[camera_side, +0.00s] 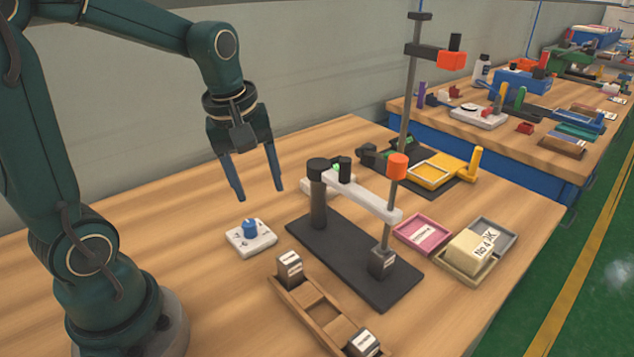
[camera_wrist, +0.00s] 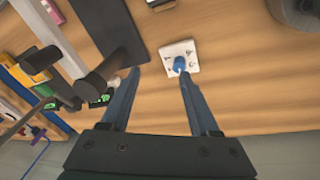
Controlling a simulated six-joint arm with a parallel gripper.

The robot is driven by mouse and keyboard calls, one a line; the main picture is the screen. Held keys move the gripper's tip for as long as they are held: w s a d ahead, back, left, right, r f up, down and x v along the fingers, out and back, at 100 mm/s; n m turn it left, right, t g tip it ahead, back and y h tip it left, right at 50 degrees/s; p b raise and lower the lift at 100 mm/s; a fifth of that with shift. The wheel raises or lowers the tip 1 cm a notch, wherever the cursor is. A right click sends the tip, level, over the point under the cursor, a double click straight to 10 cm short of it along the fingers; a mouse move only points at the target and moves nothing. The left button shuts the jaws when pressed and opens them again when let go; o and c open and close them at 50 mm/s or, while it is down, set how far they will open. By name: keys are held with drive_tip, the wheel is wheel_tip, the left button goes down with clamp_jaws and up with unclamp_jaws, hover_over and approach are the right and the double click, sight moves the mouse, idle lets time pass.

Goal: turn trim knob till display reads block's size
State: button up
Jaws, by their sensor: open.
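The trim knob (camera_side: 250,228) is blue and stands on a white plate (camera_side: 262,241) on the bench. The knob also shows in the wrist view (camera_wrist: 179,64), beyond the right fingertip. My gripper (camera_side: 260,194) is open and empty, above the knob and apart from it; its fingers also show in the wrist view (camera_wrist: 160,73).
A wooden rack (camera_side: 306,311) at the front holds labelled blocks (camera_side: 289,265) at its ends. The white gauge arm (camera_side: 360,196) and a tall pole (camera_side: 409,90) rise right of my gripper. A pink tray (camera_side: 423,234) lies right. Bench left of the knob is clear.

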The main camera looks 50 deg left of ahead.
sight(249, 223)
drive_tip(key=a+f+n, duration=0.1)
drive_tip(key=a+f+g, duration=0.1)
drive_tip(key=a+f, duration=0.1)
drive_tip(key=a+f+n+g, duration=0.1)
drive_tip(key=f, duration=0.1)
drive_tip(key=shift+s+a+f+n+h, duration=0.2)
drive_tip(key=shift+f+n+h, duration=0.1)
drive_tip(key=shift+h, duration=0.1)
drive_tip(key=shift+a+f, duration=0.1)
drive_tip(key=shift+f, duration=2.45)
clamp_jaws()
